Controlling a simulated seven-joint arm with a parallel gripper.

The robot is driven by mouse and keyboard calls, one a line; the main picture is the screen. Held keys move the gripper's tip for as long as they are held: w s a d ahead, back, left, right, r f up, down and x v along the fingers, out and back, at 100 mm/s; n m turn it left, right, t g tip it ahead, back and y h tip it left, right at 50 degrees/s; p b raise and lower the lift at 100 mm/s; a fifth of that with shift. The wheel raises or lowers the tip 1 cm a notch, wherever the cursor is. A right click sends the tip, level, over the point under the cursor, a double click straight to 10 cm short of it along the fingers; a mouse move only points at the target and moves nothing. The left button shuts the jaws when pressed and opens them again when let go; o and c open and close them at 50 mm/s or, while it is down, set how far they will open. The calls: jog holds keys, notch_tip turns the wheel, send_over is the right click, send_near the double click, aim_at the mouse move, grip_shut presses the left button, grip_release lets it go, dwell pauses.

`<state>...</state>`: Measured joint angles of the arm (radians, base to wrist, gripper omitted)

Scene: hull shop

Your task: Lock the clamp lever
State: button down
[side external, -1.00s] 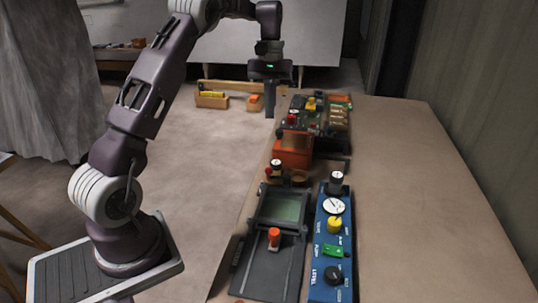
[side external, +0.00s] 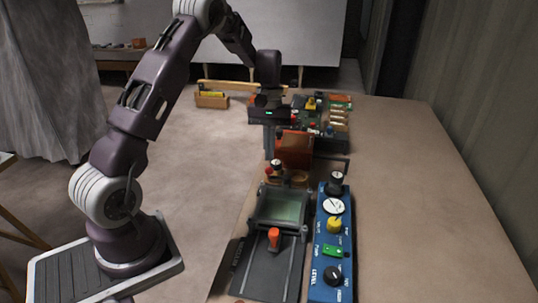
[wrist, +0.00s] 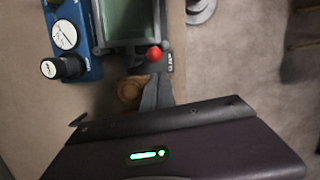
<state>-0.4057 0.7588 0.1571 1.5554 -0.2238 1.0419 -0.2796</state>
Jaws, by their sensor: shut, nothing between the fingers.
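The clamp lever appears to be the small lever with a red ball knob (side external: 268,169), at the far left corner of the dark fixture with the greenish window. In the wrist view its red ball (wrist: 154,53) sits beside a dark label that seems to read CLAMP. My gripper (side external: 269,157) is shut and empty, pointing down just beyond the red ball in the side view. In the wrist view my fingertips (wrist: 155,82) are a little below the ball in the picture, apart from it. The lever's arm is mostly hidden.
A blue panel (side external: 323,285) with knobs and a gauge stands right of the dark fixture (side external: 262,280), which carries an orange handle (side external: 274,239). An orange-red block (side external: 294,150) is close beside my fingers. A board with parts (side external: 311,117) lies behind. The table's right side is clear.

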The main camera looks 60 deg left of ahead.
aim_at(266, 172)
jog(key=shift+s+d+f, duration=0.25)
jog(key=shift+s+d, duration=0.2)
jog(key=shift+d, duration=0.15)
jog(key=s+n, duration=0.1)
jog(key=n, duration=0.1)
jog(key=d+n+t, duration=0.1)
jog(key=n, duration=0.1)
jog(key=s+d+n, duration=0.1)
jog(key=n, duration=0.2)
jog(key=shift+s+d, duration=0.25)
jog(key=shift+s, duration=0.05)
jog(key=n, duration=0.1)
jog(key=d+n+t, duration=0.1)
jog(key=n, duration=0.1)
jog(key=shift+s+d, duration=0.15)
jog(key=shift+s, duration=0.1)
jog(key=d+n, duration=0.1)
jog(key=n, duration=0.1)
jog(key=d+n+t, duration=0.1)
jog(key=d+n, duration=0.1)
jog(key=n, duration=0.1)
jog(key=shift+w+d, duration=0.1)
jog(key=shift+d, duration=0.1)
dwell(0.3)
